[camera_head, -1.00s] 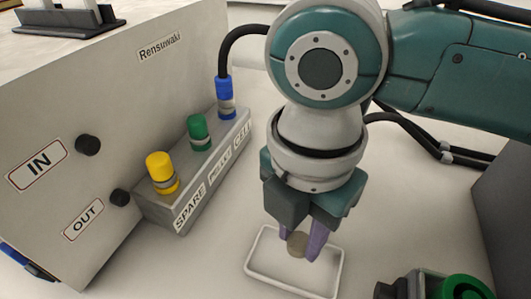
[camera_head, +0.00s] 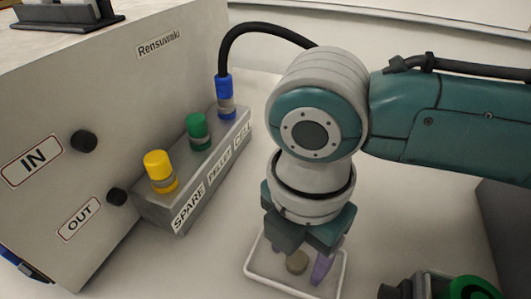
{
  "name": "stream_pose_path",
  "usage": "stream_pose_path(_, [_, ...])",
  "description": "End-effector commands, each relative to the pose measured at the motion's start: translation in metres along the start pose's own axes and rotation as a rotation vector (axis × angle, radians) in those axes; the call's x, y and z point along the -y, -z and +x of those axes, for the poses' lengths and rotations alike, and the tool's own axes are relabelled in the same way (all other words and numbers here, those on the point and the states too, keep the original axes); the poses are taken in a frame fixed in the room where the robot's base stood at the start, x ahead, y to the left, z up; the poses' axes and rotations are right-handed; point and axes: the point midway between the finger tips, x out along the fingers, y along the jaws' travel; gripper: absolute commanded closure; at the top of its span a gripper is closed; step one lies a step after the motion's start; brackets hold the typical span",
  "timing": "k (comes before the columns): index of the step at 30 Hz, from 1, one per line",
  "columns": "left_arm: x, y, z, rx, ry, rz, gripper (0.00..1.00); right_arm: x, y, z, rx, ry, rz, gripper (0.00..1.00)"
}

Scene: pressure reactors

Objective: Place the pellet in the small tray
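The pellet (camera_head: 297,262) is a small brownish-grey disc. It lies in the small tray (camera_head: 264,284), a white rectangular tray with a raised rim on the light table. My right gripper (camera_head: 299,268) points down over the tray, with its purple fingers spread on either side of the pellet. The right finger shows apart from the pellet; the left finger is largely hidden by the gripper body. My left gripper is not in view.
A grey box with IN and OUT labels stands at left. In front of it is a block (camera_head: 213,178) with yellow (camera_head: 159,165), green (camera_head: 199,127) and blue (camera_head: 225,90) caps. A green-ringed device (camera_head: 468,289) and a dark box are at lower right.

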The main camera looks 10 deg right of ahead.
Motion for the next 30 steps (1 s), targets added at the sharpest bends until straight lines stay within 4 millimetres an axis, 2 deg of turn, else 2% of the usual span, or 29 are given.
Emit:
stream_pose_path(6, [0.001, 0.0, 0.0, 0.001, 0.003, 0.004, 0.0, 0.0, 0.0, -0.001, 0.0, 0.0, 0.0, 0.36])
stream_pose_path(10, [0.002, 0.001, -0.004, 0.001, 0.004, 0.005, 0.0, -0.001, -0.001, -0.012, 0.0, -0.001, 0.0, 0.36])
stream_pose_path(21, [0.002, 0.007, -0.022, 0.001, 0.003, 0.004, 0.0, -0.001, 0.0, -0.092, 0.0, -0.004, -0.002, 0.36])
stream_pose_path(25, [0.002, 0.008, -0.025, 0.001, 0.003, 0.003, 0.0, -0.001, 0.0, -0.111, -0.001, -0.001, -0.001, 0.36])
stream_pose_path(30, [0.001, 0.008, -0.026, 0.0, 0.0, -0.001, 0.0, 0.0, 0.0, -0.123, -0.001, 0.0, 0.001, 0.36])
